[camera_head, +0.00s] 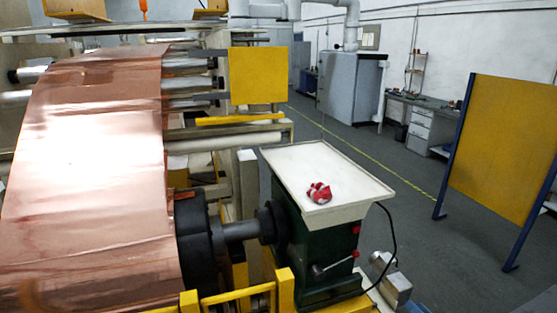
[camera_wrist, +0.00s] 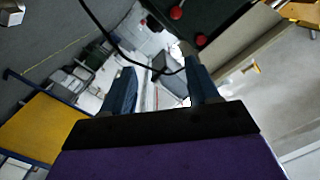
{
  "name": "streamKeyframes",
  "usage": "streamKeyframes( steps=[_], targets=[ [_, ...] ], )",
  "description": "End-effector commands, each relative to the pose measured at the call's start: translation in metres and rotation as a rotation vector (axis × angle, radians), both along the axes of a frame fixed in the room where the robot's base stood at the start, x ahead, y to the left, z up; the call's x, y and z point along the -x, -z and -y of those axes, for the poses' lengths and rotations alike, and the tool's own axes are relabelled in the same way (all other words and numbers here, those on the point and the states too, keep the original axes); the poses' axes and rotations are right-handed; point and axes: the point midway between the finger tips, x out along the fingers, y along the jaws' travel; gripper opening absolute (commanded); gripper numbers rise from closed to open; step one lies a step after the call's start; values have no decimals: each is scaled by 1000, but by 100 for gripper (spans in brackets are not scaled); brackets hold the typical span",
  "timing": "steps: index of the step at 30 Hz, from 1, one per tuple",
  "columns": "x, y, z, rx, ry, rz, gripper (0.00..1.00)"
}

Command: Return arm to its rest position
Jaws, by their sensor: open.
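My gripper (camera_wrist: 160,66) shows in the wrist view with its two dark blue fingers apart and nothing between them. Past the fingers I see the room at a steep tilt, with a black cable crossing in front of the background. My gripper and arm are not clearly seen in the head view, so I cannot tell there where the arm stands relative to the machine.
A large copper foil roll (camera_head: 90,160) fills the left. A yellow panel (camera_head: 490,150) stands at right. Grey floor (camera_head: 425,235) between is mostly clear.

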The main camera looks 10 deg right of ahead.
Motion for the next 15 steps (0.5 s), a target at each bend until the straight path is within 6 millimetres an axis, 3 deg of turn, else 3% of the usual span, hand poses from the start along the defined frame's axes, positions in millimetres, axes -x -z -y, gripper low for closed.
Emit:
streamKeyframes(
  steps=[15],
  targets=[
    [-78,-53,7,258,125,-235,60]
  ],
)
